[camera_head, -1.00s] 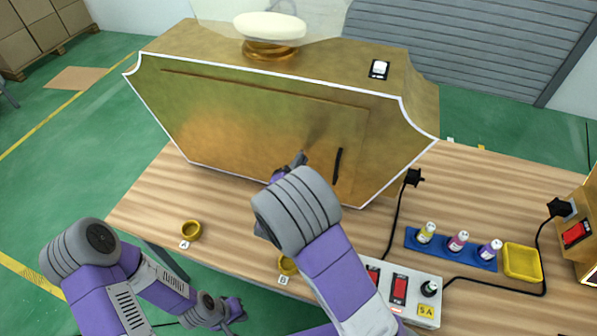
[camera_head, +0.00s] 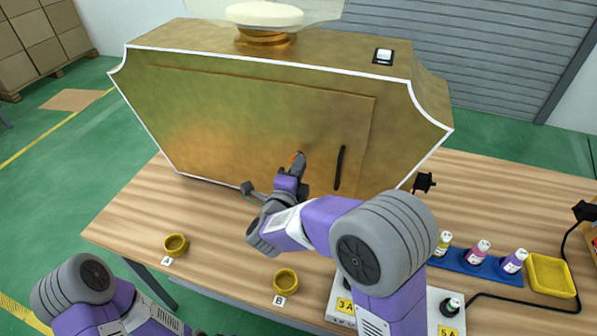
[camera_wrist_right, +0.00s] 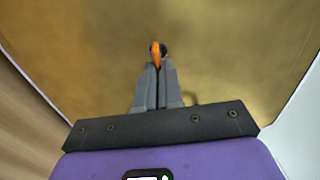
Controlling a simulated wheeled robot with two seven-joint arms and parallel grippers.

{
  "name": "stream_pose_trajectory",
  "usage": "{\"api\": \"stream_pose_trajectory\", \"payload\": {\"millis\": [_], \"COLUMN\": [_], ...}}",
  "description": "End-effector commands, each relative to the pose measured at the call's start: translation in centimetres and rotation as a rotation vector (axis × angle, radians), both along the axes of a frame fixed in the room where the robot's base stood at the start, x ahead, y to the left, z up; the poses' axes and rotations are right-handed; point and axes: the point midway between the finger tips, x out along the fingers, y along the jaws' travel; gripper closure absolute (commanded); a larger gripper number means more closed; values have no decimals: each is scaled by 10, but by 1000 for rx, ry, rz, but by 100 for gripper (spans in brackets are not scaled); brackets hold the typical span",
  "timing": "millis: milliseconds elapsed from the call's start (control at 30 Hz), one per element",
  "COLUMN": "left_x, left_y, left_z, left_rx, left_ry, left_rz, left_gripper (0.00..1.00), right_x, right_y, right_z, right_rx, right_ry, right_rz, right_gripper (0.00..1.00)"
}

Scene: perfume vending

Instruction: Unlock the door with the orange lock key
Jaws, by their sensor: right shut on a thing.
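The orange lock key (camera_head: 298,156) is small and mostly hidden by my fingers. It also shows in the right wrist view (camera_wrist_right: 156,56) as an orange piece between the fingertips. My right gripper (camera_head: 293,168) is shut on it, close in front of the brass door panel (camera_head: 240,115). In the right wrist view, a small dark round spot (camera_wrist_right: 163,48) sits by the key's tip; I cannot tell whether the key is in it. A black vertical handle (camera_head: 339,168) is on the door, right of the gripper.
Yellow cups A (camera_head: 176,244) and B (camera_head: 286,281) stand on the wooden table (camera_head: 215,215). Several bottles on a blue tray (camera_head: 478,268), a yellow dish (camera_head: 550,275) and cables are at the right. The table's left part is mostly clear.

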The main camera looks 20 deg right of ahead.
Motion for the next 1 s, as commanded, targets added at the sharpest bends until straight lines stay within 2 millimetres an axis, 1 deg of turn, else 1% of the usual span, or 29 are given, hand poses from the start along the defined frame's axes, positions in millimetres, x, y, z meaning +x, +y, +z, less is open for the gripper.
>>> {"api": "stream_pose_trajectory", "payload": {"millis": [133, 600, 633, 700, 800, 1000], "left_x": [0, 0, 0, 0, 0, 0], "left_y": [0, 0, 0, 0, 0, 0], "left_z": [-4, -4, -4, -4, -4, -4], "left_rx": [0, 0, 0, 0, 0, 0], "left_ry": [0, 0, 0, 0, 0, 0], "left_rz": [0, 0, 0, 0, 0, 0], "left_gripper": [100, 100, 100, 100, 100, 100], "right_x": [0, 0, 0, 0, 0, 0], "right_y": [0, 1, 1, 1, 0, 0], "right_z": [-1, 0, 0, 0, -1, -1], "right_rx": [26, 38, 37, 37, 37, 36], "right_ry": [-17, -26, -25, -25, -25, -25], "right_rz": [1, 1, 1, 1, 1, 0], "right_gripper": [100, 100, 92, 81, 68, 68]}}
